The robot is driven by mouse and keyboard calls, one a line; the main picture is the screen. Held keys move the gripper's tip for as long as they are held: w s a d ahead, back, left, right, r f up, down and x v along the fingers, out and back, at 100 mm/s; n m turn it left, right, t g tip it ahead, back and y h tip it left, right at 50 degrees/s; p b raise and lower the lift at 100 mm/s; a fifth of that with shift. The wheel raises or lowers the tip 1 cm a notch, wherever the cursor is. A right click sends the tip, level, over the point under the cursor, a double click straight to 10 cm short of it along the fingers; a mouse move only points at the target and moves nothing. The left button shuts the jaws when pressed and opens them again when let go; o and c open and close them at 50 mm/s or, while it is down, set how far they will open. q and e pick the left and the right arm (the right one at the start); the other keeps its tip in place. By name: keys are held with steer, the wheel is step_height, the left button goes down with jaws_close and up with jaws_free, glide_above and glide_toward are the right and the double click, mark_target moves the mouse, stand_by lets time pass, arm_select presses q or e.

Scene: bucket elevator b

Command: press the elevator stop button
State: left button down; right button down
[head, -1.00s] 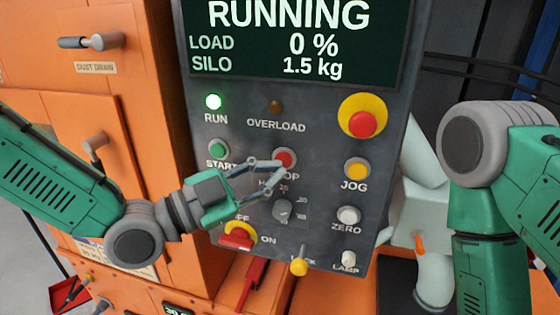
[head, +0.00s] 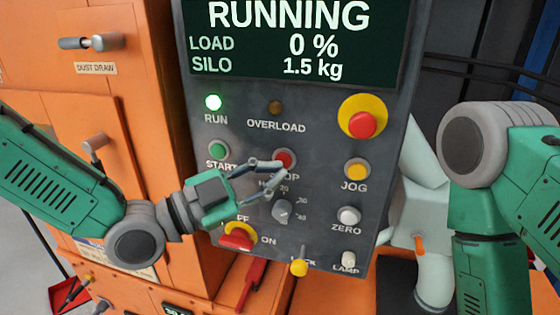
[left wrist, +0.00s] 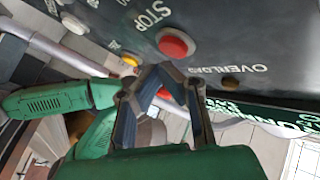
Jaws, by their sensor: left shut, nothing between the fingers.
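The red stop button (head: 286,158) sits on the grey control panel under the overload lamp, with the partly covered word STOP below it. It also shows in the left wrist view (left wrist: 175,42) as a red cap on a grey collar. My left gripper (head: 283,166) is shut and empty, its fingertips in front of the panel at the button's lower edge. In the left wrist view, the fingertips (left wrist: 166,70) are just below the cap. I cannot tell whether they touch it. My right arm is at the right, but its gripper is out of view.
The display (head: 295,40) reads RUNNING and the RUN lamp (head: 213,102) is lit green. Close by are the green start button (head: 218,149), a knob (head: 282,211), the yellow jog button (head: 357,169) and a red emergency button (head: 362,124). An orange cabinet (head: 130,60) stands left.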

arm_select(q)
steer(key=shift+x, duration=0.8)
steer(key=shift+a, duration=0.2)
steer(key=shift+w+d+b, duration=0.15)
steer(key=shift+w+b, duration=0.2)
steer(key=shift+b, duration=0.05)
stand_by(0.4)
steer(key=shift+s+a, duration=0.45)
steer(key=shift+s, duration=0.3)
